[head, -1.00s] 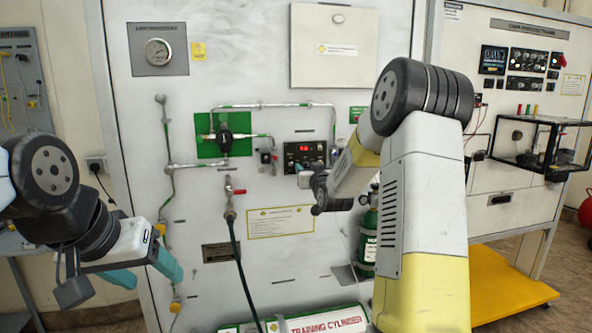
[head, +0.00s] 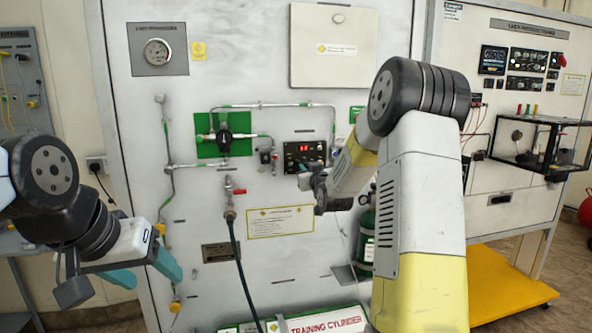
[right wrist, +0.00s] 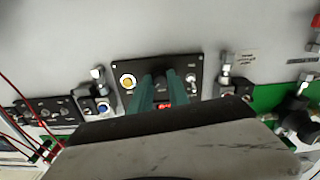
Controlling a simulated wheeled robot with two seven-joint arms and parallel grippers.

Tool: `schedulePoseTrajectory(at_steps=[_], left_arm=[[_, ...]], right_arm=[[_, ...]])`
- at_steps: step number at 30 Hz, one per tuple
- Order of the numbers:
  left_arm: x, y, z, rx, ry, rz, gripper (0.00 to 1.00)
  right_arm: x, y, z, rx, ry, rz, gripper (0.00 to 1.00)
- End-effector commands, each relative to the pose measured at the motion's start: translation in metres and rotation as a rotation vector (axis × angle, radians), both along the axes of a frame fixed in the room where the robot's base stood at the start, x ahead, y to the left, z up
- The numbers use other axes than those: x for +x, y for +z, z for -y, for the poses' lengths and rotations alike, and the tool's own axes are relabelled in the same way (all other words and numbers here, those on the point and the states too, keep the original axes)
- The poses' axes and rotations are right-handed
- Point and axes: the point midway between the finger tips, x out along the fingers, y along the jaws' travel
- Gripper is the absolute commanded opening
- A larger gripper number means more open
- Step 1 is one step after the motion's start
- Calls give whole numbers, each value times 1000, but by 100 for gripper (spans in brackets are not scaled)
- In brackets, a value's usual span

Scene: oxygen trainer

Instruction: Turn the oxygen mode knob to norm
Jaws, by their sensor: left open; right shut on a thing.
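The black oxygen control panel (head: 305,154) with a lit red display is on the white wall board in the head view. It also shows in the right wrist view (right wrist: 119,72), with a yellow-ringed button at left and a toggle at right. My right gripper (right wrist: 159,86) has its teal fingers at the panel's middle, shut around the dark mode knob (right wrist: 160,79). The fingers hide most of the knob, so its setting cannot be read. In the head view the right hand covers the panel's lower edge. My left gripper (head: 148,270) is open and empty at the lower left, away from the board.
A black valve on a green plate (head: 224,139) with pipes sits left of the panel. A red-handled tap (head: 238,191) with a hose hangs below. A green cylinder (head: 367,235) stands below right.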

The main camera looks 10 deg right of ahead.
Motion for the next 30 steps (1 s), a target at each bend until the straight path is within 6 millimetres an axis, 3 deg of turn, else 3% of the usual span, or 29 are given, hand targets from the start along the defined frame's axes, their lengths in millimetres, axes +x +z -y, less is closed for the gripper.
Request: schedulePoseTrajectory(at_steps=[30], left_arm=[[0,0,0,0,0,0,62]], right_arm=[[0,0,0,-940,2,32,0]])
